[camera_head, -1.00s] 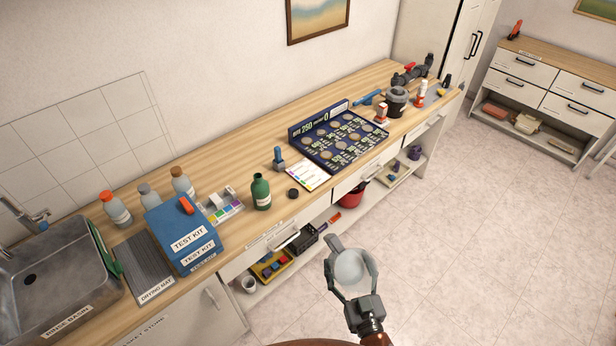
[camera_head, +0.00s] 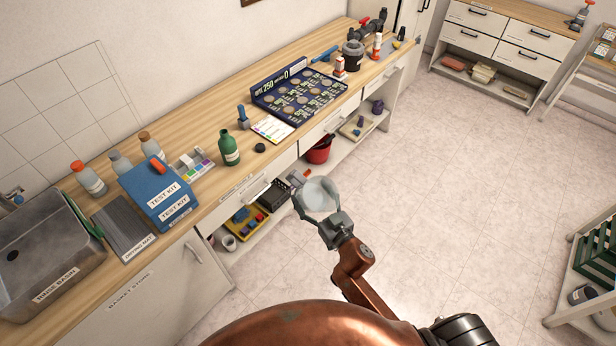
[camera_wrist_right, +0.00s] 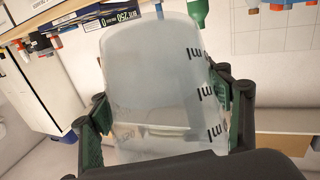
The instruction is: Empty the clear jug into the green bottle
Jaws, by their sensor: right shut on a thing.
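The clear jug (camera_head: 319,195) is held in my right gripper (camera_head: 318,203), off the counter's front edge and above the floor. In the right wrist view the jug (camera_wrist_right: 155,85) fills the middle, with dark "ml" marks on its side and a finger on each side of it. I cannot tell how much is inside. The green bottle (camera_head: 228,148) stands upright and open on the counter, apart from the jug, to its upper left in the head view. A dark round cap (camera_head: 260,147) lies beside the bottle. My left gripper is not in view.
Left of the bottle are a color chart block (camera_head: 194,163), a blue test kit (camera_head: 158,194), several bottles and a basin (camera_head: 50,255). Right of it are a blue stopper tool (camera_head: 243,117) and a coin-like tray (camera_head: 298,92). An open shelf lies below the counter.

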